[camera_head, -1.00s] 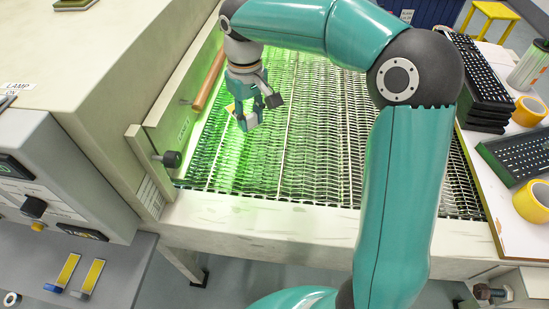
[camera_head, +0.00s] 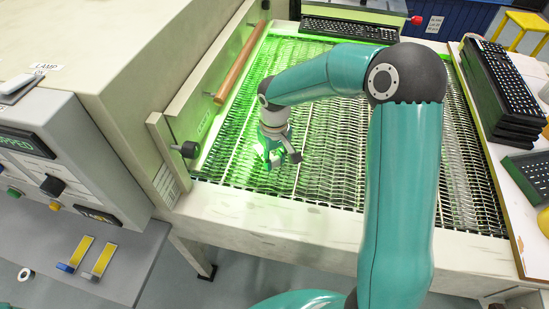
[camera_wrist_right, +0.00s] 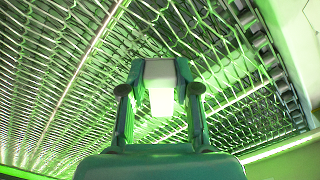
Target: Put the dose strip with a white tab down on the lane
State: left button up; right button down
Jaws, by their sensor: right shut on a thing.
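The lane is a wire-mesh conveyor belt (camera_head: 335,160) lit green at its left side, and its mesh fills much of the right wrist view (camera_wrist_right: 60,75). My right gripper (camera_head: 273,160) is low over the lane's left part, near its front edge. In the right wrist view its fingers (camera_wrist_right: 160,88) are shut on the white tab of the dose strip (camera_wrist_right: 159,72). The strip's yellow part is hidden from me. I cannot tell whether the strip touches the mesh. My left gripper is not in view.
A lamp housing with a wooden rail (camera_head: 241,62) and a black knob (camera_head: 188,150) borders the lane on the left. Two yellow strips (camera_head: 82,250) lie on a grey shelf. A keyboard (camera_head: 350,29) is at the lane's far end; stacked keyboards (camera_head: 500,85) stand right.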

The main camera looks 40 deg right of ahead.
jog(key=shift+f, duration=0.2)
jog(key=c, duration=0.8)
grip_release()
jog(key=shift+r, duration=0.1)
notch_tip(320, 180, up, 12)
jog(key=shift+r+p, duration=0.1)
jog(key=shift+p, duration=0.2)
